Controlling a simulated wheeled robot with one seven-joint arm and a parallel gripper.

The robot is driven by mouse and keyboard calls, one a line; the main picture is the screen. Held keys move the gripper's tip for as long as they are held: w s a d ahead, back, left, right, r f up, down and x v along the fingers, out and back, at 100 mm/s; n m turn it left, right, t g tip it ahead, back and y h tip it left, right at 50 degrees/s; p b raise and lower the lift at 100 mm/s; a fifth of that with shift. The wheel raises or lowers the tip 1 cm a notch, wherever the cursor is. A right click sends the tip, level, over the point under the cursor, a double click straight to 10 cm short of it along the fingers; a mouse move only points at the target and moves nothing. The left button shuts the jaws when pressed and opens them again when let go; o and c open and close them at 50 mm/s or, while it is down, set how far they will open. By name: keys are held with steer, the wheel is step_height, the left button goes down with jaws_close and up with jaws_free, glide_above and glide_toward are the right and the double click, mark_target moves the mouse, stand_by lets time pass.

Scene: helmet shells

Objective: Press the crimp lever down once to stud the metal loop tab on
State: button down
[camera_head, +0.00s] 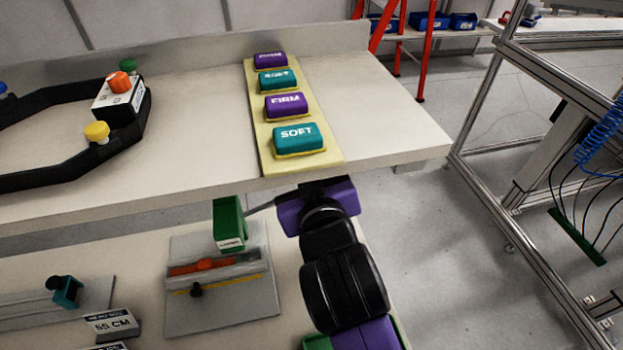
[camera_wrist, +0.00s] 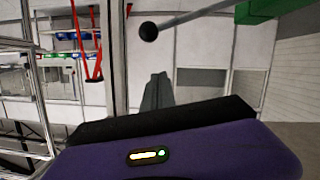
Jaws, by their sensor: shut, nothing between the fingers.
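The crimp press has a green body (camera_head: 229,222) on a grey plate (camera_head: 235,305) on the lower bench. Its lever is a grey rod (camera_head: 262,207) running right toward my gripper. In the wrist view the lever ends in a black ball knob (camera_wrist: 148,31), with part of the green body (camera_wrist: 268,10) at upper right. My gripper's fingers (camera_wrist: 157,90) are shut and empty, below the knob in the picture and apart from it there. In the head view my purple wrist (camera_head: 290,216) is right of the press; the fingertips cannot be made out. I cannot distinguish the metal loop tab.
An upper shelf (camera_head: 200,130) overhangs the bench above my wrist. It holds a yellow strip (camera_head: 322,168) with SOFT and FIRM pads and a black frame with coloured knobs (camera_head: 125,85). A teal clamp (camera_head: 68,292) stands left. An aluminium frame (camera_head: 500,210) stands right across open floor.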

steer(key=f, duration=0.2)
steer(key=d+f, duration=0.1)
steer(key=f, duration=0.1)
steer(key=shift+w, duration=0.35)
steer(key=shift+f, duration=0.1)
